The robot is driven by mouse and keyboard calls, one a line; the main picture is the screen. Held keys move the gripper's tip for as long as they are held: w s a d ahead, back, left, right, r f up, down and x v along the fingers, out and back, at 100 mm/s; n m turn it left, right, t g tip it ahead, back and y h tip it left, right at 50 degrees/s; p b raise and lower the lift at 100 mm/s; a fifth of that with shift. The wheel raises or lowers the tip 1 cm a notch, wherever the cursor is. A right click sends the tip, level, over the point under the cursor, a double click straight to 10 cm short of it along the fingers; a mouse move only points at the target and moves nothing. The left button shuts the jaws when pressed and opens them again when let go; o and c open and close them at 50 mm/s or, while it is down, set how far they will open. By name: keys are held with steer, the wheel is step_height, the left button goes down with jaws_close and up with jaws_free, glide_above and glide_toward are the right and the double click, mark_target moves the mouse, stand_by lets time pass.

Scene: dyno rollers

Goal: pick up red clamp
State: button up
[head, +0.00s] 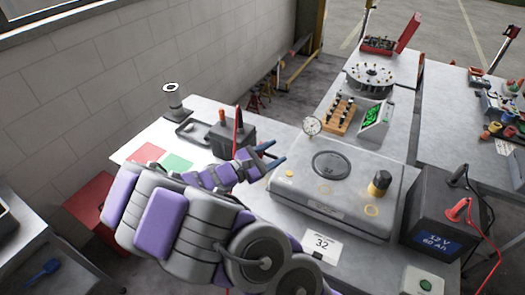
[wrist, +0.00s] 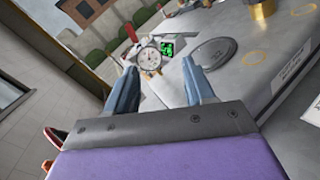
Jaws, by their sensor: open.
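A red clamp (head: 458,209) sits on top of the dark battery (head: 428,222) marked 12 V 60 Ah, at the right in the head view. A red cable hangs from it. A black clamp (head: 459,173) is on the battery just behind it. My gripper (head: 276,155) is open and empty, well to the left of the battery, above the left edge of the grey bench device (head: 300,205). The wrist view shows the two blue fingers of my gripper (wrist: 158,78) apart with nothing between them. I cannot make out the red clamp in the wrist view.
A brass-and-black knob piece (head: 380,183) rises from the device near the battery. A card marked 32 (head: 321,245) is in front. A dark box (head: 233,135) is behind my arm.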

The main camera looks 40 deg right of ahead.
steer(key=w+a+f+n+t, duration=0.1)
steer(key=w+f+n+t, duration=0.1)
steer(key=f, duration=0.3)
steer(key=w+a+f+n+t+y, duration=0.1)
steer(key=w+f+n+t, duration=0.2)
steer(key=w+f+n, duration=0.2)
steer(key=w+a+f+n+t, duration=0.2)
steer(key=w+f+n+t, duration=0.1)
steer(key=f, duration=0.2)
steer(key=shift+w+f+b, duration=0.15)
steer(key=shift+f+b, duration=0.15)
steer(key=shift+f, duration=0.1)
steer(key=b+x, duration=0.1)
steer(key=x, duration=0.6)
steer(key=b+x, duration=0.1)
steer(key=x, duration=0.3)
steer(key=shift+w+d+f+b, duration=0.15)
steer(key=shift+w+d+b, duration=0.05)
steer(key=shift+w+b, duration=0.15)
steer(key=shift+w+d+b, duration=0.1)
steer(key=shift+w+b, duration=0.2)
steer(key=shift+w, duration=0.05)
steer(key=b+x, duration=0.1)
steer(key=x, duration=0.3)
steer(key=shift+w+d, duration=0.2)
steer(key=shift+d, duration=0.05)
steer(key=shift+a+r+n, duration=0.3)
steer(key=shift+a, duration=0.15)
steer(key=c, duration=0.5)
jaws_close()
